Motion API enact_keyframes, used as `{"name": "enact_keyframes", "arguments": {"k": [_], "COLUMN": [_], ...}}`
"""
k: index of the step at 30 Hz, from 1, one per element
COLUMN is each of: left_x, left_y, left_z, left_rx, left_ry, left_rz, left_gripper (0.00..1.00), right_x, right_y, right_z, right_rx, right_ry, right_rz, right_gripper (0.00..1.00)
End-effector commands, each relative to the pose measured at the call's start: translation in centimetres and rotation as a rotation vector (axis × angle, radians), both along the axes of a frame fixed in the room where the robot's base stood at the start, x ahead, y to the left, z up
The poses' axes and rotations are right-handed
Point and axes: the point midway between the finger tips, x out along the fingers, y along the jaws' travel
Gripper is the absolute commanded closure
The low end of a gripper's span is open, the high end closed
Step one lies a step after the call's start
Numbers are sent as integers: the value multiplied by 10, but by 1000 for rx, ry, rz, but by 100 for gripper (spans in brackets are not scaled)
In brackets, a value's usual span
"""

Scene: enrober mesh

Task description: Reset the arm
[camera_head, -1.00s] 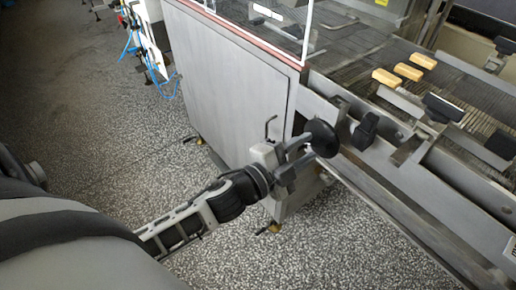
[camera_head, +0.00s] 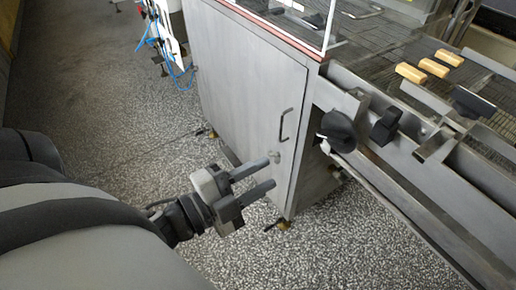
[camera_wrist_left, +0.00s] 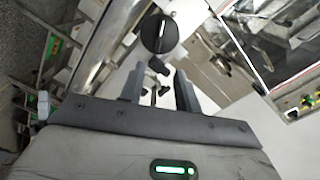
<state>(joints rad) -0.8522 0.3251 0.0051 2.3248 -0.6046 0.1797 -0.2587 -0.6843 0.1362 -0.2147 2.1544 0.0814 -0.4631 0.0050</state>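My left gripper (camera_head: 266,174) is in the head view, left of the machine's black round knob (camera_head: 338,131) and in front of the grey cabinet door. Its two fingers are apart with nothing between them. In the left wrist view the left gripper (camera_wrist_left: 158,84) also shows spread fingers, with the black knob (camera_wrist_left: 159,34) beyond them and apart from them. My right gripper is in neither view.
The enrober cabinet (camera_head: 245,85) with its door handle (camera_head: 286,125) stands beyond the gripper. A second black knob (camera_head: 386,126) sits on the conveyor's side rail. Several tan bars (camera_head: 434,67) lie on the mesh belt. The speckled floor (camera_head: 120,130) at left is clear.

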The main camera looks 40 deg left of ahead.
Motion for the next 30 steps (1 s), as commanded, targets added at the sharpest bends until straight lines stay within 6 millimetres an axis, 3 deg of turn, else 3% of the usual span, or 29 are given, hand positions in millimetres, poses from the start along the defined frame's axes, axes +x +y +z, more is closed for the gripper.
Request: {"name": "enact_keyframes", "arguments": {"k": [14, 17, 19, 24, 30], "left_x": [2, 10, 14, 7, -4], "left_y": [1, 5, 4, -33, -58], "left_z": [-3, -25, -53, -119, -142], "left_rx": [-27, -193, -384, -794, -941], "left_ry": [19, 144, 299, 693, 869], "left_rz": [16, 108, 199, 345, 381], "left_gripper": [67, 67, 67, 67, 67], "right_x": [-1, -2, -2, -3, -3], "right_y": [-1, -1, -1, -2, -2], "right_z": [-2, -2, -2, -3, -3], "right_rx": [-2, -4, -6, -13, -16], "right_ry": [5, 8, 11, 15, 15], "right_rz": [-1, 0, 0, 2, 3], "right_gripper": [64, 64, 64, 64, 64]}}
